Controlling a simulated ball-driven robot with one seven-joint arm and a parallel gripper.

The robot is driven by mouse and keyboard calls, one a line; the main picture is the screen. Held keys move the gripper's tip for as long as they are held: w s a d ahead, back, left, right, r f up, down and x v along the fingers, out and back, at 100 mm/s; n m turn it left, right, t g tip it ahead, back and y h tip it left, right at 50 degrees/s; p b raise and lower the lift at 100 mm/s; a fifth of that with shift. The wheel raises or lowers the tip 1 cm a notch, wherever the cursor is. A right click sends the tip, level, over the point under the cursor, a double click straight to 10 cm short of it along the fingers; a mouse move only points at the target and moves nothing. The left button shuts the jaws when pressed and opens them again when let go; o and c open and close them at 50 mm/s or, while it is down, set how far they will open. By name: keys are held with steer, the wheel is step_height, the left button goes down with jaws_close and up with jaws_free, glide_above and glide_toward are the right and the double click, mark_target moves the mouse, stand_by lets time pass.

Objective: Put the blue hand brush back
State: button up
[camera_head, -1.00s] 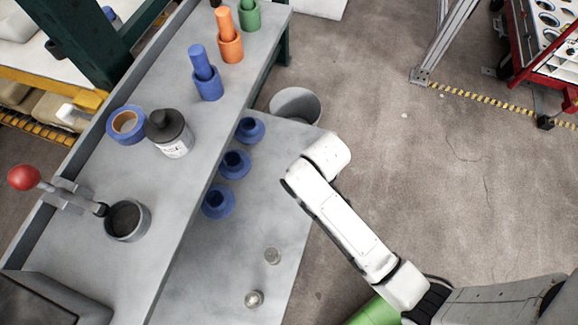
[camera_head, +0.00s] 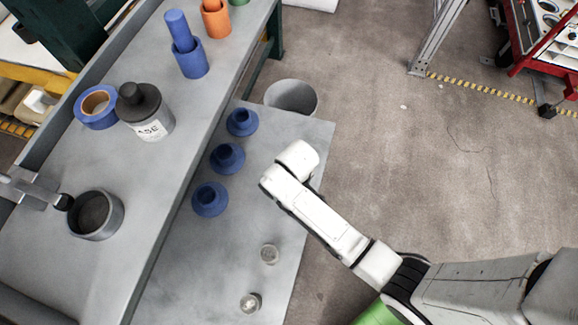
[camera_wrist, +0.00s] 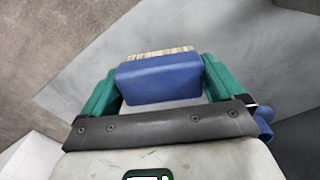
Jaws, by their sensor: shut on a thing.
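The blue hand brush (camera_wrist: 158,80) is between the two teal fingers of my gripper (camera_wrist: 160,72) in the wrist view. My gripper is shut on it. A strip of pale bristles shows along the brush's far edge. A grey surface lies beyond and below the brush, with brown floor at the left; I cannot tell how high the brush is above the surface. In the head view my white arm reaches over the edge of a low grey surface (camera_head: 225,270), and my gripper and the brush are hidden there.
The higher grey bench (camera_head: 150,190) holds a blue tape roll (camera_head: 84,112), a dark-capped bottle (camera_head: 152,122), a round grey cup (camera_head: 112,222) and coloured cylinders in cups. Several small parts stand on the low surface beside a grey bin (camera_head: 308,98). Floor at right is open.

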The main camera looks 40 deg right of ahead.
steer(key=shift+w+a+f, duration=0.15)
steer(key=shift+w+f, duration=0.3)
steer(key=shift+f, duration=0.15)
steer(key=shift+w+a+f, duration=0.15)
steer(key=shift+w+f, duration=0.3)
steer(key=shift+f, duration=0.15)
steer(key=shift+w+f+b, duration=0.15)
steer(key=shift+f+b, duration=0.25)
steer(key=shift+f, duration=0.5)
steer(key=shift+w+f+b, duration=0.1)
steer(key=shift+f+b, duration=0.25)
steer(key=shift+f, duration=0.5)
steer(key=o, duration=0.8)
steer(key=shift+f, duration=0.1)
step_height(320, 180, up, 12)
steer(key=p, duration=0.3)
steer(key=s+d+r+m, duration=0.1)
steer(key=s+d+r, duration=0.1)
steer(key=s, duration=0.3)
steer(key=s+d+r+m, duration=0.1)
steer(key=s+d+r, duration=0.2)
steer(key=s, duration=0.3)
steer(key=s+d+r+m+t, duration=0.1)
steer(key=s+d+r, duration=0.1)
steer(key=s+r, duration=0.2)
steer(key=shift+s+d+r, duration=0.2)
steer(key=shift+s, duration=0.2)
steer(key=shift+s+d+r, duration=0.2)
steer(key=shift+s, duration=0.15)
